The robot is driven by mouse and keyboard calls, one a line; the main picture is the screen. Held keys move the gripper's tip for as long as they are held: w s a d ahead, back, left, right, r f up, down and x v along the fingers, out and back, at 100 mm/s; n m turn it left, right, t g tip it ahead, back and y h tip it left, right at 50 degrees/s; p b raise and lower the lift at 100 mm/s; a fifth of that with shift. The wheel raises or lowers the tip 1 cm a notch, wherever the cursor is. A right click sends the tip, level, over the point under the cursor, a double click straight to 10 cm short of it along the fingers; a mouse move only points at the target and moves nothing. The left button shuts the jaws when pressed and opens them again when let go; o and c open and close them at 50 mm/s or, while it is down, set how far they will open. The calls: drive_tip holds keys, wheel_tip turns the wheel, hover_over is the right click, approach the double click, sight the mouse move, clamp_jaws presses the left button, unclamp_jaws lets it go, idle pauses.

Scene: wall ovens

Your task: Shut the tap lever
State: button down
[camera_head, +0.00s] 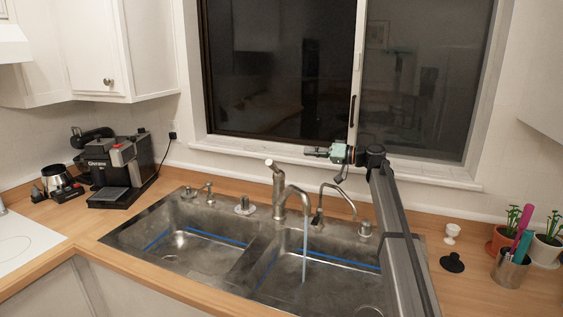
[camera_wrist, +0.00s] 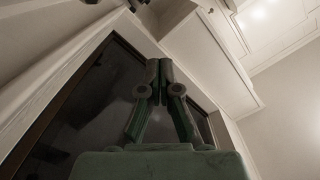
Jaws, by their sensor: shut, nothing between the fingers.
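The tap (camera_head: 279,195) stands at the back of the double sink, with its lever (camera_head: 270,164) raised on top and tilted up to the left. A stream of water (camera_head: 305,250) runs from its spout into the right basin. My gripper (camera_head: 308,153) is in front of the window, above and to the right of the lever and apart from it, pointing left. In the wrist view my gripper (camera_wrist: 159,70) has its fingertips together with nothing between them. The lever is not visible in the wrist view.
A second, thinner curved spout (camera_head: 338,188) stands right of the tap. A coffee machine (camera_head: 115,165) is on the left counter. A pen cup (camera_head: 510,268) and potted plants (camera_head: 545,245) are on the right. The window sill (camera_head: 240,147) runs behind the sink.

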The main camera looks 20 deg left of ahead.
drive_tip(key=p, duration=0.3)
hover_over(273, 167)
drive_tip(key=w+d, duration=0.3)
drive_tip(key=w, duration=0.3)
drive_tip(key=s+f+p, duration=0.1)
drive_tip(key=s+a+f, duration=0.1)
drive_tip(key=s+f, duration=0.1)
drive_tip(key=shift+a+f+p, duration=0.15)
drive_tip(key=shift+p, duration=0.2)
drive_tip(key=shift+f, duration=0.1)
